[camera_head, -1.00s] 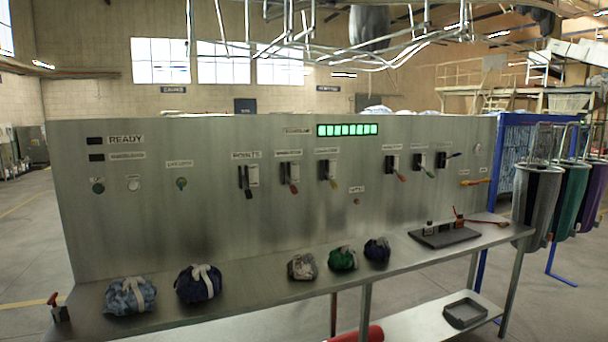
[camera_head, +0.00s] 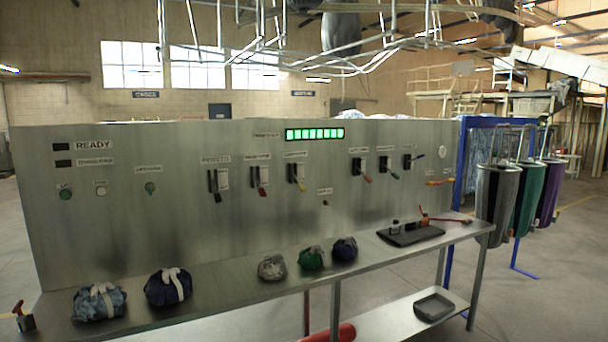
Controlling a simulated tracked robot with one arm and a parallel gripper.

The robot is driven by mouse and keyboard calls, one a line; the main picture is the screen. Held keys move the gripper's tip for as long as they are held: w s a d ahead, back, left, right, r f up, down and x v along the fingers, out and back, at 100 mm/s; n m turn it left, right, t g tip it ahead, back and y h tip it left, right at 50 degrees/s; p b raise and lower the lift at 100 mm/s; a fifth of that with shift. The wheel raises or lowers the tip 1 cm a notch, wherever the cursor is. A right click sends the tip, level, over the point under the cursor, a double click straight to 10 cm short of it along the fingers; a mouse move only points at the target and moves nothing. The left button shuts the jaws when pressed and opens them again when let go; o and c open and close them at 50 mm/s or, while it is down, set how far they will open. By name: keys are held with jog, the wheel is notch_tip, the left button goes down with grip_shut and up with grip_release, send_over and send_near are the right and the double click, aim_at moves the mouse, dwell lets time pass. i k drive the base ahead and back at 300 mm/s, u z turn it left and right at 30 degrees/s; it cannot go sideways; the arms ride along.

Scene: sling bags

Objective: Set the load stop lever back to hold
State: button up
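A grey metal control panel (camera_head: 120,225) stands ahead. It carries a row of levers: a black-handled lever (camera_head: 214,186), a red-tipped lever (camera_head: 262,190), a yellow-tipped lever (camera_head: 301,187), an orange-tipped lever (camera_head: 368,178), a green-tipped lever (camera_head: 394,175) and a blue-tipped lever (camera_head: 417,157). The blue one points up to the right; the others hang downward. An orange-yellow handle (camera_head: 440,182) lies nearly level at the panel's right. Their labels are too small to read, so I cannot tell which is the load stop lever. My gripper is not in view.
Several tied cloth bundles, including a dark blue one (camera_head: 168,287), lie on the shelf (camera_head: 375,262). A black plate (camera_head: 405,236) with a red-handled lever sits at its right. A small red-knobbed device (camera_head: 24,319) is at its left end. Hanging bags (camera_head: 495,205) stand right.

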aim_at(301, 185)
jog(key=i, duration=1.05)
jog(key=u, duration=0.25)
jog(key=i, duration=2.9)
jog(key=z, duration=0.05)
